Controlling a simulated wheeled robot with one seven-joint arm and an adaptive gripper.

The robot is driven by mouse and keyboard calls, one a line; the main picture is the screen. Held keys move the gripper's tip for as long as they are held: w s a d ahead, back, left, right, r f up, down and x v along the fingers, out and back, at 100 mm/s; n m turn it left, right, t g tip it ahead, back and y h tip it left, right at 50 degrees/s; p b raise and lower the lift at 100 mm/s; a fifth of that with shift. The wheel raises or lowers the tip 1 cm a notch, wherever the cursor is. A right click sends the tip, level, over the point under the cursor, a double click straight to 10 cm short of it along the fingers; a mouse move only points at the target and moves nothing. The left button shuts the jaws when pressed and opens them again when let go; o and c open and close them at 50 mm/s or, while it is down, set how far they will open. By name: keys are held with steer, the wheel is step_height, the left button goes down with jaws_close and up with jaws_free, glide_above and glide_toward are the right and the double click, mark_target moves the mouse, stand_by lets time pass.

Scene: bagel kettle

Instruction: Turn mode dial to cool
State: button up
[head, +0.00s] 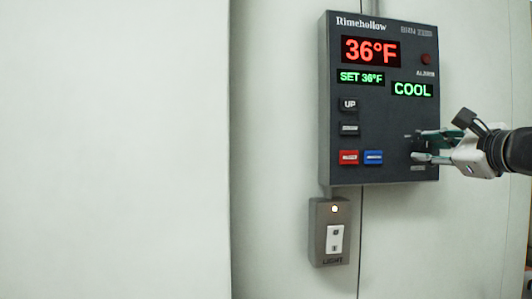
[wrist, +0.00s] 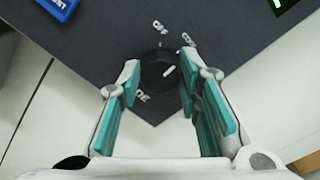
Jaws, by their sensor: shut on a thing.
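The mode dial (wrist: 155,72) is a round black knob with a short white pointer line, near the lower corner of the dark control panel (head: 385,120). In the head view the fingers largely hide the dial. The green mode display (head: 412,89) reads COOL.
The panel also carries a red 36°F display (head: 371,51), a green SET 36°F display (head: 360,78), an UP button (head: 349,104), a red button (head: 348,157) and a blue button (head: 373,157). A grey light switch box (head: 330,232) sits below on the pale wall.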

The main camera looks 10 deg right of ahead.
steer(key=shift+a+r, duration=0.1)
steer(key=o, duration=1.1)
steer(key=s, duration=1.2)
steer(key=shift+d, duration=0.25)
